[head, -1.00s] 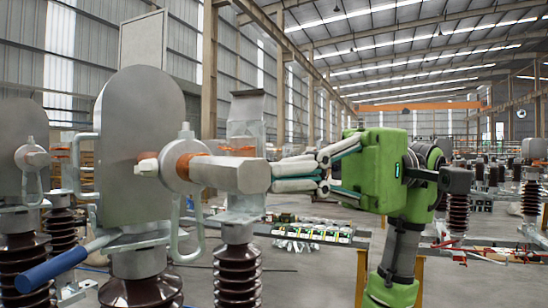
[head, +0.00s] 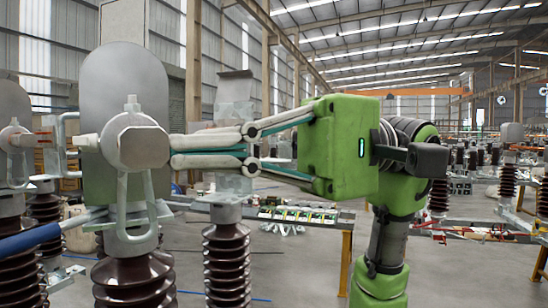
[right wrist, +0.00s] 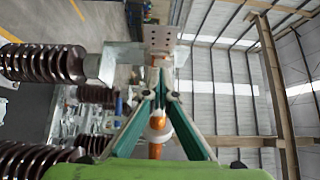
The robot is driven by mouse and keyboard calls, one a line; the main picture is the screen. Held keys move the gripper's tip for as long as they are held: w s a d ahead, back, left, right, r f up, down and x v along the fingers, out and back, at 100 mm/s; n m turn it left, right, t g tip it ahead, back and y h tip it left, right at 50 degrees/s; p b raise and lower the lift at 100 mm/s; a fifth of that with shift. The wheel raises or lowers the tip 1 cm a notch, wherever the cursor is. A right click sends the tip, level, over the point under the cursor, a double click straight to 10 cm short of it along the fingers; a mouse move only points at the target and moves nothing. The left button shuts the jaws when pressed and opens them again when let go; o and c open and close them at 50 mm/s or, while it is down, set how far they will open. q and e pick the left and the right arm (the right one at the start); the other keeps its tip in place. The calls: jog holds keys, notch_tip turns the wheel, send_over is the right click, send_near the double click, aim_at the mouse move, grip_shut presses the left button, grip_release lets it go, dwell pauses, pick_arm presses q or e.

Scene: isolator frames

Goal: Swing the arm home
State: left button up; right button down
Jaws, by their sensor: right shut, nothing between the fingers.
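The isolator arm (head: 143,148) is a grey metal bar with a faceted end. In the head view it is strongly foreshortened, its end facing me, in front of a tall rounded metal plate (head: 112,85). A metal loop (head: 122,205) hangs below it. My right gripper (head: 174,150) comes in from the right, its fingers shut and empty. Its tips are at the right side of the arm's end; I cannot tell whether they touch. In the right wrist view the closed fingers (right wrist: 160,95) point at a drilled metal plate (right wrist: 160,38). My left gripper is not in view.
Brown ribbed insulators (head: 227,262) carry the metal parts. A blue-handled lever (head: 30,238) reaches in at the lower left. Open floor lies beyond.

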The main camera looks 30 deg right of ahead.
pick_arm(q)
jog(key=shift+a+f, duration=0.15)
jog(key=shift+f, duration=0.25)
pick_arm(e)
jog(key=a+m+t, duration=0.2)
jog(key=a+t, duration=0.1)
jog(key=a, duration=1.1)
jog(key=shift+w+a+t, duration=0.35)
jog(key=shift+t, duration=0.05)
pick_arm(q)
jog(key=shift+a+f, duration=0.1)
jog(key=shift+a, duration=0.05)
pick_arm(e)
jog(key=shift+d+m, duration=0.1)
jog(key=shift+m, duration=0.2)
